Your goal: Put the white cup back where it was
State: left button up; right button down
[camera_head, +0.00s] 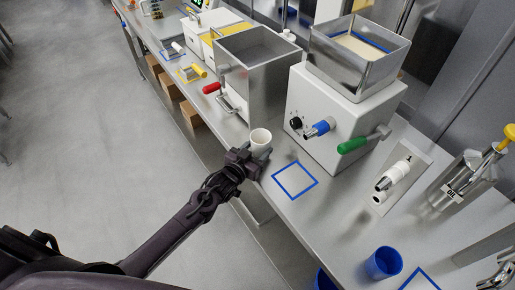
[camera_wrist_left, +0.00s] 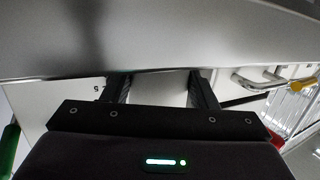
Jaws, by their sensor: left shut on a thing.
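The white cup (camera_head: 260,138) is upright at the front edge of the steel counter, in front of the steel hopper. My left gripper (camera_head: 254,155) reaches it from the front left and is shut on it. The fingers hide the cup's lower part, so I cannot tell whether its base touches the counter. A blue square outline (camera_head: 284,169) on the counter lies empty, just right of the gripper. My right gripper is not in view.
A white machine (camera_head: 327,112) with blue and green handles stands behind the blue square. A red-handled steel hopper (camera_head: 262,72) stands behind the cup. A blue cup (camera_head: 383,263) stands near the front right, beside another blue outline (camera_head: 408,279). Steel dispensers line the right.

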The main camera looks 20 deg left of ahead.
pick_arm(q)
jog(key=shift+f, duration=0.1)
jog(key=o, duration=1)
jog(key=shift+o, duration=0.2)
